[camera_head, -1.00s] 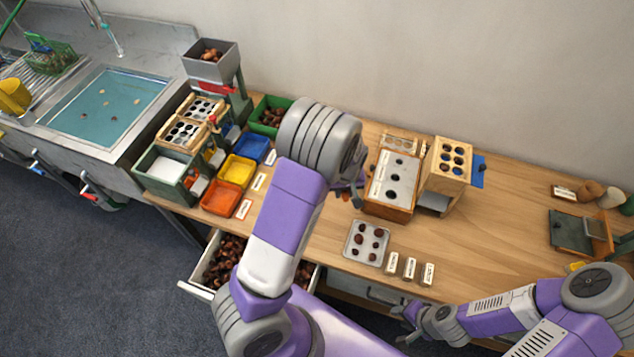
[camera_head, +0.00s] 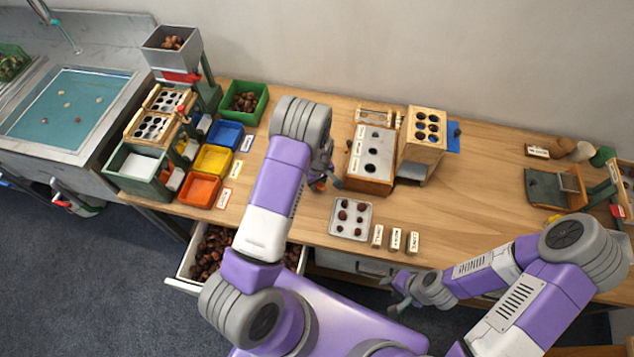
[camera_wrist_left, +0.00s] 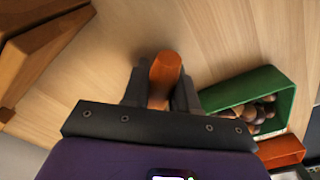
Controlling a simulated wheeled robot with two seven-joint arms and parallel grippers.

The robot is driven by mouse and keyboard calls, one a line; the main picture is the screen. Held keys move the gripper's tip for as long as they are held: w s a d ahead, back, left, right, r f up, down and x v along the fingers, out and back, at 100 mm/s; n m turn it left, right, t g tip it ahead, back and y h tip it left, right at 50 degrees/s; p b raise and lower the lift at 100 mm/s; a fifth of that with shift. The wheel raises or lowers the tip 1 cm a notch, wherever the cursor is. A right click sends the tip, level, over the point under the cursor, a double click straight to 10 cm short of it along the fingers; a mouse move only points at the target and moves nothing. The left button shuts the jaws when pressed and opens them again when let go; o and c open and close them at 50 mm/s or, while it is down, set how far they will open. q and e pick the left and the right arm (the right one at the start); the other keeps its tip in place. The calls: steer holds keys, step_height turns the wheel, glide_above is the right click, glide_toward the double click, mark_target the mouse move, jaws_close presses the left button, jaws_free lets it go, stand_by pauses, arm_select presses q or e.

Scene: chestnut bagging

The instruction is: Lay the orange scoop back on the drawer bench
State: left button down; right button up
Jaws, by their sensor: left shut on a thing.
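The orange scoop (camera_wrist_left: 165,70) shows as a short orange piece between the two dark fingers of my left gripper (camera_wrist_left: 158,90) in the left wrist view. The fingers are shut on it, above the wooden bench. In the head view the left gripper (camera_head: 325,175) is just left of the grey-topped box, and only a small orange bit of the scoop (camera_head: 319,184) shows; the arm hides the rest. The drawer bench (camera_head: 480,200) is the long wooden table. My right gripper (camera_head: 394,292) is at the front edge of the bench, empty, its fingers apart.
An open drawer (camera_head: 186,266) of chestnuts juts out at the front left. A wooden box with holes (camera_head: 374,165), a metal tray (camera_head: 337,229) and small labelled blocks (camera_head: 396,238) stand nearby. Coloured trays and a green bin (camera_head: 262,105) are left. The right middle of the bench is clear.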

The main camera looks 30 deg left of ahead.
arm_select(q)
steer(key=shift+f, duration=0.15)
steer(key=shift+f, duration=0.1)
steer(key=c, duration=0.9)
jaws_free()
